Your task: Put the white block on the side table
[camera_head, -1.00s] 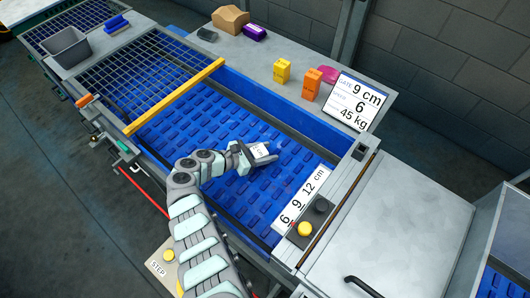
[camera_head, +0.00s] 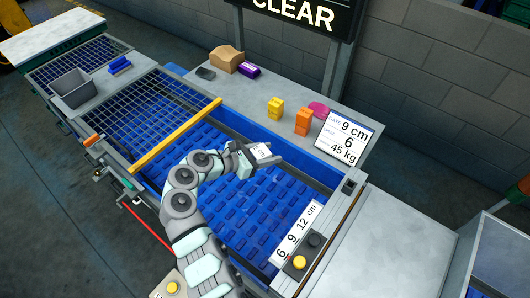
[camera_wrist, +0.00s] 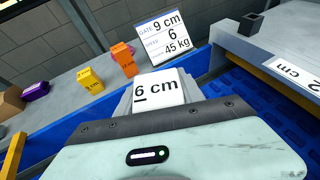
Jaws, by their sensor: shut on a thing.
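The white block (camera_wrist: 158,88), marked "6 cm", is held in my gripper, and its label faces the wrist camera. In the head view my gripper (camera_head: 262,154) is shut on the white block (camera_head: 260,150), raised over the blue belt (camera_head: 240,200) close to its far wall. The grey side table (camera_head: 240,95) runs along the far side of the belt. The gripper's fingers are partly hidden in the wrist view.
On the side table stand a yellow block (camera_head: 275,108), an orange block (camera_head: 303,121), a pink round item (camera_head: 319,109), a purple pack (camera_head: 249,70), a brown box (camera_head: 227,60) and a sign (camera_head: 345,138). A yellow bar (camera_head: 175,137) crosses the belt. Bare tabletop lies left of the yellow block.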

